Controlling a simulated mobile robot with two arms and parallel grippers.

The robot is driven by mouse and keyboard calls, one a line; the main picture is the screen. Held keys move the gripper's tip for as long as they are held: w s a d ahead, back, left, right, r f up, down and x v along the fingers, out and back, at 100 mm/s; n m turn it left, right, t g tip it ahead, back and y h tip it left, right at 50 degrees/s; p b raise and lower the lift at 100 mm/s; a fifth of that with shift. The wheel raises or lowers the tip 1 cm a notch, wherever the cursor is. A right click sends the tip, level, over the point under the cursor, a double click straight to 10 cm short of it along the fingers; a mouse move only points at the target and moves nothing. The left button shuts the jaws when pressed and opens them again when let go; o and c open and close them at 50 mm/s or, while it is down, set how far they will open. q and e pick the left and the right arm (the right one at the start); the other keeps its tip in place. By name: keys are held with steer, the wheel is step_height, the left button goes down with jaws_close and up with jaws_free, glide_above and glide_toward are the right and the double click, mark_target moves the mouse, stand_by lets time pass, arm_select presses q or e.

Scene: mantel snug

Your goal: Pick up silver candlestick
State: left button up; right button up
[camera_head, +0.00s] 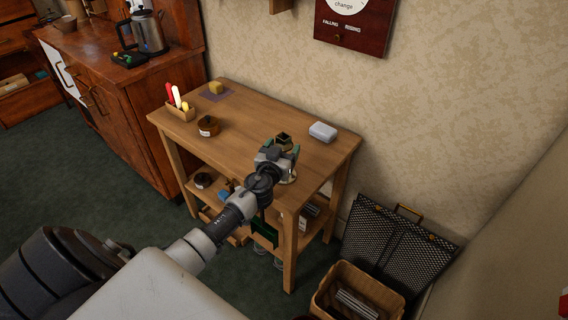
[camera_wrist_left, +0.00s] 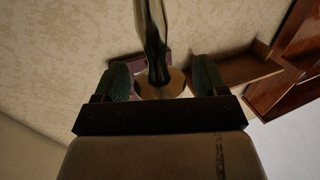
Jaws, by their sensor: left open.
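My left gripper (camera_head: 281,146) is over the right part of the wooden table (camera_head: 240,132), its green-padded fingers apart. A small dark and gold squarish top shows between the fingertips in the head view; I cannot tell for sure whether it is part of the candlestick. A pale, shiny round base, likely that of the silver candlestick (camera_head: 289,179), shows just below the gripper; the arm hides most of the rest. In the left wrist view, a slim shiny shaft with a round disc, likely the candlestick (camera_wrist_left: 152,40), stands in line with the gap between the open fingers (camera_wrist_left: 161,82). Contact cannot be made out.
A pale, rounded box (camera_head: 323,131) sits right of the gripper. A round brown container (camera_head: 208,126), a pen holder (camera_head: 180,111) and a yellow block (camera_head: 215,88) stand on the left of the table. A mesh screen (camera_head: 395,245) and a wooden crate (camera_head: 350,292) stand at the right.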

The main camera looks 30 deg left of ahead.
arm_select(q)
steer(key=shift+w+a, duration=0.15)
steer(key=shift+w, duration=0.25)
steer(key=shift+c, duration=0.2)
steer(key=c, duration=0.9)
steer(key=shift+c, duration=0.8)
steer(key=shift+r, duration=0.1)
